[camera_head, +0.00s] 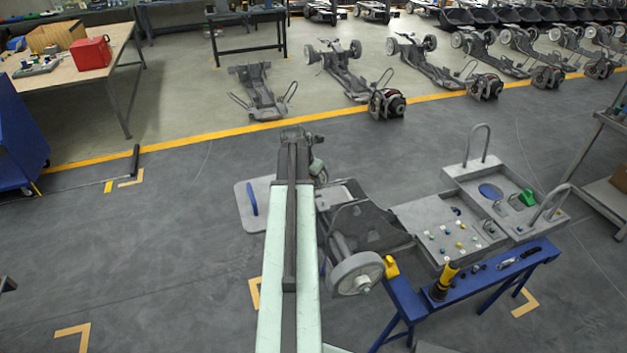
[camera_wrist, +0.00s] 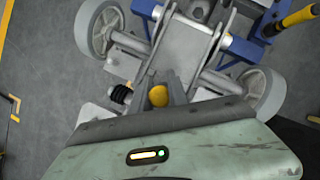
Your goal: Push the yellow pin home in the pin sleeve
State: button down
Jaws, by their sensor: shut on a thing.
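The yellow pin (camera_wrist: 158,96) shows in the wrist view as a round yellow head between the dark fingers of my gripper (camera_wrist: 166,88), which is shut on it. The pin's shaft is hidden below the head. The grey chassis (camera_wrist: 190,45) with two wheels lies beneath and beyond the fingers. I cannot make out the pin sleeve, nor tell how deep the pin sits. In the head view my arm reaches forward over the chassis (camera_head: 365,225), and its end (camera_head: 296,135) hides the pin.
A black coil (camera_wrist: 121,93) sits left of the pin. More chassis (camera_head: 345,70) stand beyond the yellow floor line (camera_head: 200,140). The floor at left is mostly clear.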

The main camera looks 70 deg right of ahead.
jog(key=shift+f, duration=0.1)
dwell(0.3)
jog(key=shift+f+b, duration=0.25)
jog(key=shift+b, duration=0.05)
jog(key=c, duration=1.2)
grip_release()
jog(key=shift+r, duration=0.15)
jog(key=p+v, duration=0.7)
jog(key=shift+a+r, duration=0.2)
jog(key=shift+r, duration=0.05)
